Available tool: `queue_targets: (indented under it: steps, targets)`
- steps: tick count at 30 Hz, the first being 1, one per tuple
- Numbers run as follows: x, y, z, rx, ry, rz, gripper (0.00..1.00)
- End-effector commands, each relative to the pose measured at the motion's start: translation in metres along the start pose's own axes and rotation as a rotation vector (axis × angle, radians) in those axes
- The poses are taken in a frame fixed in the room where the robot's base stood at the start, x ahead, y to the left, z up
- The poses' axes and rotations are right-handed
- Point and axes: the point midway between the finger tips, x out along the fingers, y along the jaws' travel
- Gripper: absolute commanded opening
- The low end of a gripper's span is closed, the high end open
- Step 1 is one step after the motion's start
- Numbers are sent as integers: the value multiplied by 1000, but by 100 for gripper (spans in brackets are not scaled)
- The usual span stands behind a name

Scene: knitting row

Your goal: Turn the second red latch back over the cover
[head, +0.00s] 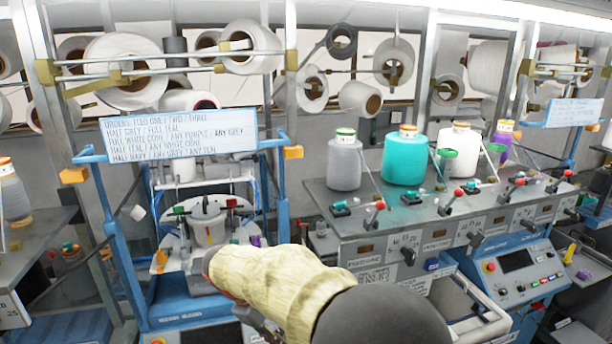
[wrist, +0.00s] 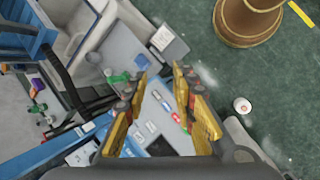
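In the head view, a knitting head with a pale cylinder (head: 208,227) stands in a blue frame, with a red piece (head: 231,203) and a green piece (head: 179,211) at its top. Several levers with red knobs (head: 380,205) stand along the grey counter at right. I cannot tell which part is the second red latch, nor make out its cover. My arm crosses in front of the knitting head's lower right and hides part of it. In the wrist view, my gripper (wrist: 160,74) has its yellow fingers apart with nothing between them, above a panel with buttons (wrist: 158,113).
Yarn cones, including a teal one (head: 404,160), stand on the grey counter (head: 330,212). A written sign (head: 180,136) hangs above the knitting head. In the wrist view, a brown round object (wrist: 245,22) and a small white-and-red item (wrist: 242,105) lie on the green floor (wrist: 215,75).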

Motion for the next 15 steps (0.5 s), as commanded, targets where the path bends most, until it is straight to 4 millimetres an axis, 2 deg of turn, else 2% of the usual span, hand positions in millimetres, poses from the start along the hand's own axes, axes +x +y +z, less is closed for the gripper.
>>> queue_targets:
  steps: [1,3,15]
  targets:
    - [10,-7,17,64,31,-29,26]
    - [18,-16,39,154,73,-69,26]
    - [67,-78,152,630,277,-247,26]
